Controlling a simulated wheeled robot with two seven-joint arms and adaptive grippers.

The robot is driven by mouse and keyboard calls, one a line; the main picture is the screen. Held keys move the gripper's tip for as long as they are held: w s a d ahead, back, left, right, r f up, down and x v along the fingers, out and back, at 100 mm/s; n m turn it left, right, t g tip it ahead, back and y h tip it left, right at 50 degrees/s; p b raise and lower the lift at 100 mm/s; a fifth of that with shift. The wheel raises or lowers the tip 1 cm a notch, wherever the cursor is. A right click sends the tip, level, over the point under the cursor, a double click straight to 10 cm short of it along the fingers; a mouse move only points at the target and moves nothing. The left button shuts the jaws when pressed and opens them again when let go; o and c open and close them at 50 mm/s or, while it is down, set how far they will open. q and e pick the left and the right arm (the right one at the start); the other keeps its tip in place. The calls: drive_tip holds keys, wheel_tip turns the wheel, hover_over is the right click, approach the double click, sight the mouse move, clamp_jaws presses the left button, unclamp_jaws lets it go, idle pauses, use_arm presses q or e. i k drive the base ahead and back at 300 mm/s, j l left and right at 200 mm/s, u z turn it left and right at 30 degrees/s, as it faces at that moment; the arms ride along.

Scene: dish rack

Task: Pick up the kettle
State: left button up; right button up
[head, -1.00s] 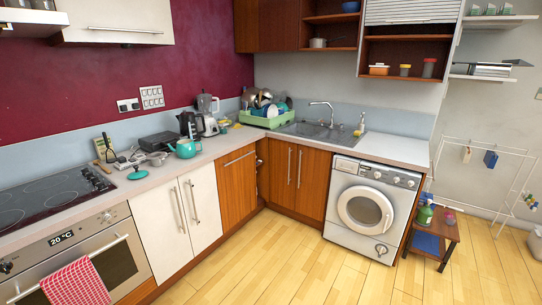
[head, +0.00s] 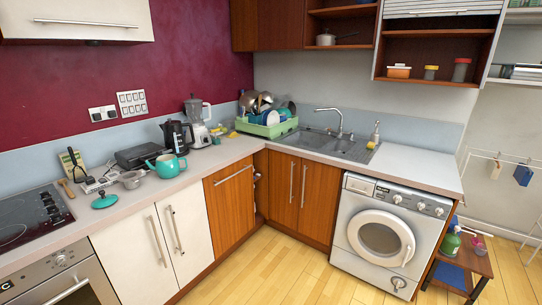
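A black electric kettle (head: 178,136) stands upright on the counter against the back wall, left of the blender. A teal lid (head: 104,201) lies on the counter to the left, near the front edge. Neither of my grippers is in the head view.
A blender (head: 196,122) stands right of the kettle. A black appliance (head: 138,154) and a metal pan (head: 132,180) are to its left. A green dish rack (head: 268,128) fills the corner beside the sink (head: 335,145). The wooden floor (head: 285,270) in front is clear.

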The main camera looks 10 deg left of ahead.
sight(174, 139)
drive_tip(key=i+u, duration=0.1)
drive_tip(key=i, duration=0.8)
drive_tip(key=i+l+u, duration=0.1)
drive_tip(key=i, duration=0.85)
drive_tip(key=i+l+u, duration=0.4)
drive_tip(key=i, duration=0.2)
drive_tip(key=i+l+u, duration=0.4)
drive_tip(key=i, duration=0.15)
